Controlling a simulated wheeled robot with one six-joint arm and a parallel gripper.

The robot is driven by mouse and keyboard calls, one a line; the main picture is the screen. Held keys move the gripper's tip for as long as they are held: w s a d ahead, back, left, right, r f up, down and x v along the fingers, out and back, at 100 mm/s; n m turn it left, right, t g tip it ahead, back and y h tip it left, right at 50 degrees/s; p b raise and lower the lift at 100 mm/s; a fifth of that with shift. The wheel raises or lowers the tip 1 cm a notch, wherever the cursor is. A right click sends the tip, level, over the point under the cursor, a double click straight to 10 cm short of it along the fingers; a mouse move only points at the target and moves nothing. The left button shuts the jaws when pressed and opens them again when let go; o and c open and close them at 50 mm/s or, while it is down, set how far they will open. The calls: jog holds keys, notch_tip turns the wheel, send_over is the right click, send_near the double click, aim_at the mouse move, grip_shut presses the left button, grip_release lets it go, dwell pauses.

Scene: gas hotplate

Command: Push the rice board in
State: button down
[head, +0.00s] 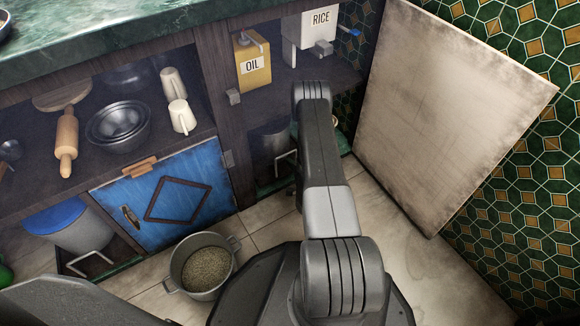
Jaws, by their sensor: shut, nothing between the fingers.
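A white container labelled RICE (320,19) stands in the upper right compartment of the cabinet, with a small grey spout or block (321,48) at its lower front. A thin blue-tipped piece (355,31) sticks out to its right. I cannot make out a separate board at the container. A large pale board (446,110) stands tilted at the right, against or near the tiled wall. My arm reaches up the middle toward the compartment, and its links hide part of the opening below the container. My gripper is not visible, hidden behind the arm.
A yellow OIL tin (253,66) stands left of the rice container. A pot of grain (205,267) stands on the floor near my base. Bowls (118,124) and mugs sit on the left shelf.

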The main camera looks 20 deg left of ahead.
jog(key=p+v, duration=0.3)
jog(key=v, duration=0.8)
jog(key=shift+p, duration=0.35)
jog(key=shift+w+f, duration=0.1)
